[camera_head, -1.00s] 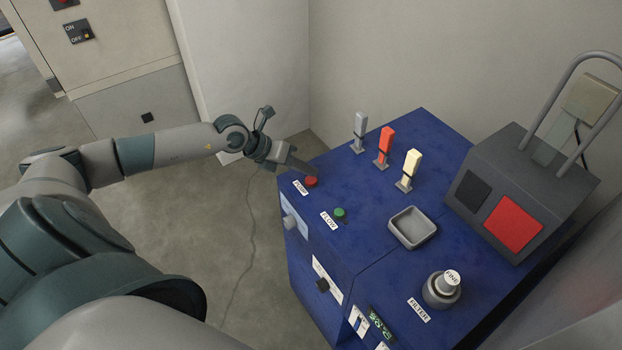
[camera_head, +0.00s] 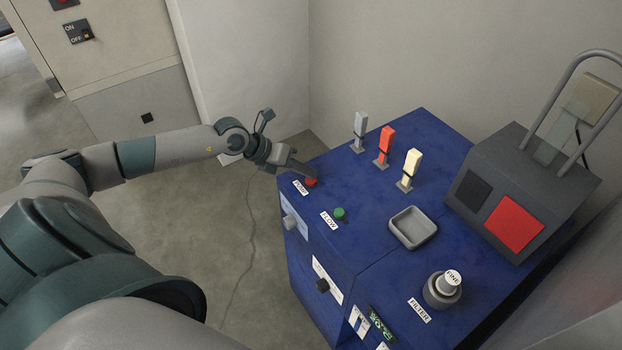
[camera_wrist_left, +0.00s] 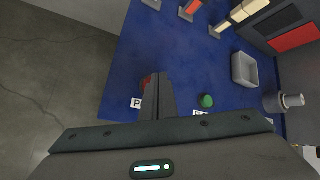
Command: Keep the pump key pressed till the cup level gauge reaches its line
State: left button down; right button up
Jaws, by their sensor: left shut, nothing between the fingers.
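The pump key is a red round button (camera_head: 311,182) beside a PUMP label on the near left corner of the blue cabinet top. My left gripper (camera_head: 312,174) is shut and empty, with its fingertips at the red button and partly covering it. In the left wrist view the closed fingers (camera_wrist_left: 158,80) hide most of the button; a sliver of red (camera_wrist_left: 146,80) shows beside them. Whether the button is pressed down cannot be told. I cannot pick out a cup level gauge for certain. My right gripper is not in view.
A green button (camera_head: 340,213) stands beside the FLOW label. Three upright levers, grey (camera_head: 360,128), red (camera_head: 385,144) and cream (camera_head: 411,166), stand behind. A grey square dish (camera_head: 413,227), a FINE filter knob (camera_head: 442,288) and a dark box (camera_head: 500,170) with a red panel lie right.

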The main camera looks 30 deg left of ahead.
aim_at(307, 180)
pick_arm(q)
jog(key=shift+f, duration=0.4)
dwell(0.4)
dwell(0.5)
jog(key=shift+r+p, duration=0.45)
jog(key=shift+r, duration=0.4)
jog(key=shift+r+p, duration=1.9)
jog(key=shift+r, duration=0.6)
